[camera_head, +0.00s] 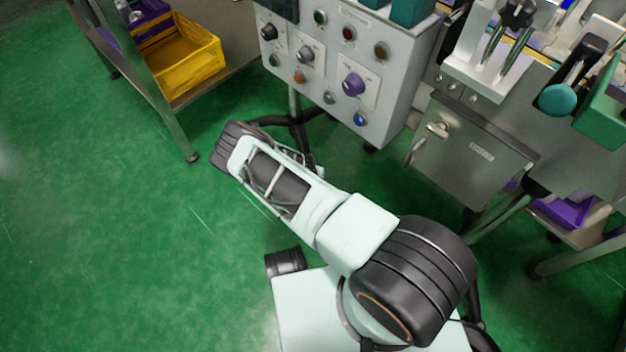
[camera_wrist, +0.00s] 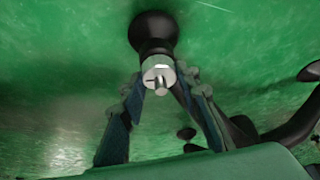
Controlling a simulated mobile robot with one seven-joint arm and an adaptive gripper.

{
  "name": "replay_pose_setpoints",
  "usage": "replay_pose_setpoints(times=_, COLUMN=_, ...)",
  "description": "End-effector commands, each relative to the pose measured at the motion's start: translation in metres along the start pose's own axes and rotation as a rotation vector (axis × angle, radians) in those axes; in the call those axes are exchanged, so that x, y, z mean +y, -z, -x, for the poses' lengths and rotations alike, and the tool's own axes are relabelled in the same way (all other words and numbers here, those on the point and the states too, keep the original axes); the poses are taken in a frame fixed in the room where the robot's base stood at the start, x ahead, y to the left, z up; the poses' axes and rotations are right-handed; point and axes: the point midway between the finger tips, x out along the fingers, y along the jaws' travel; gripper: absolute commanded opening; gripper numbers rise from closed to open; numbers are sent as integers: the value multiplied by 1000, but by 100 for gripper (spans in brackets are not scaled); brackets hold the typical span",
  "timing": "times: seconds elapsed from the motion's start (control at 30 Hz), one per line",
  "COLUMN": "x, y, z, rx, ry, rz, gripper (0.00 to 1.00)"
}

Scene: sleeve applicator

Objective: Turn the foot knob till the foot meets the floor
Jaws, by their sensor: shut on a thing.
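In the wrist view, the foot knob (camera_wrist: 158,74) is a pale metal piece with a slotted end face. It sits between the fingertips of my gripper (camera_wrist: 160,84), which is shut on it. A rounded black foot (camera_wrist: 152,32) lies just beyond the metal piece, against the green floor. I cannot tell whether the foot touches the floor. In the head view, my arm reaches low beside the control cabinet, and its links hide my gripper, the knob and the foot.
The grey control cabinet (camera_head: 338,62) with coloured buttons and knobs stands on black legs (camera_head: 292,124). Dark legs also show at the right of the wrist view (camera_wrist: 270,132). A shelf with a yellow crate (camera_head: 182,62) is at upper left. Steel equipment (camera_head: 470,152) stands right. Green floor is open at left.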

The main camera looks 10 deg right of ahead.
Motion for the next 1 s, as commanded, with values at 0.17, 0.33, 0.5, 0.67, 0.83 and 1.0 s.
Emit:
replay_pose_setpoints(times=0.17, x=0, y=-1, z=0, rx=-2, ry=-10, rz=-26, gripper=5)
replay_pose_setpoints(times=0.33, x=0, y=-1, z=0, rx=-2, ry=-13, rz=-30, gripper=5)
replay_pose_setpoints(times=0.5, x=0, y=-1, z=0, rx=-2, ry=-13, rz=-30, gripper=5)
replay_pose_setpoints(times=0.67, x=0, y=-1, z=0, rx=-2, ry=-12, rz=-30, gripper=40)
replay_pose_setpoints(times=0.83, x=0, y=-1, z=0, rx=-2, ry=-12, rz=-29, gripper=47)
replay_pose_setpoints(times=1.0, x=0, y=0, z=0, rx=-1, ry=-12, rz=-29, gripper=47)
